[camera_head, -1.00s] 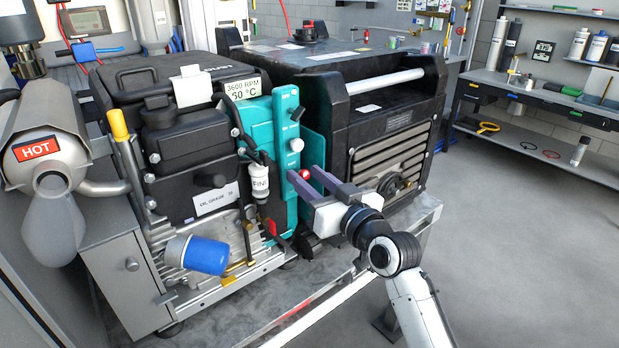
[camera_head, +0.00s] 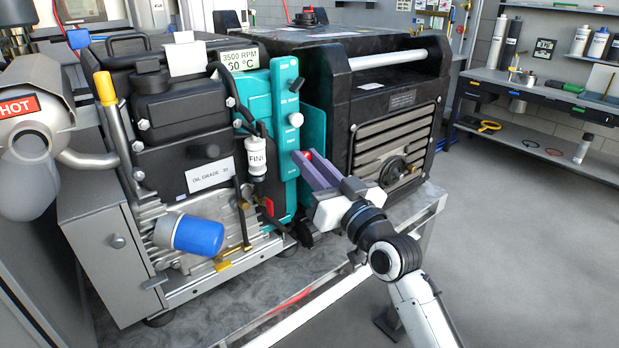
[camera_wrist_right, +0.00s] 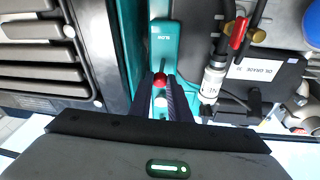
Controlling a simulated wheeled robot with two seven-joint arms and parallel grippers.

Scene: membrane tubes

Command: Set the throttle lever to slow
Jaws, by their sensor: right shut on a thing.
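The throttle lever's red knob (camera_head: 308,155) sits at the teal panel (camera_head: 284,105) on the engine's right side. In the head view the knob is mostly hidden by my fingers. My right gripper (camera_head: 304,160) is shut on the red knob. In the right wrist view the red knob (camera_wrist_right: 160,80) lies between the tips of my right gripper (camera_wrist_right: 162,82), with a pale round part just below it. A small label (camera_wrist_right: 163,37) on the teal panel is too small to read surely. My left gripper is out of view.
A white knob (camera_head: 296,119) stands higher on the teal panel. The display (camera_head: 239,60) reads 3500 RPM and 60 °C. A black grilled unit (camera_head: 395,130) stands close on the right. Open floor lies further right.

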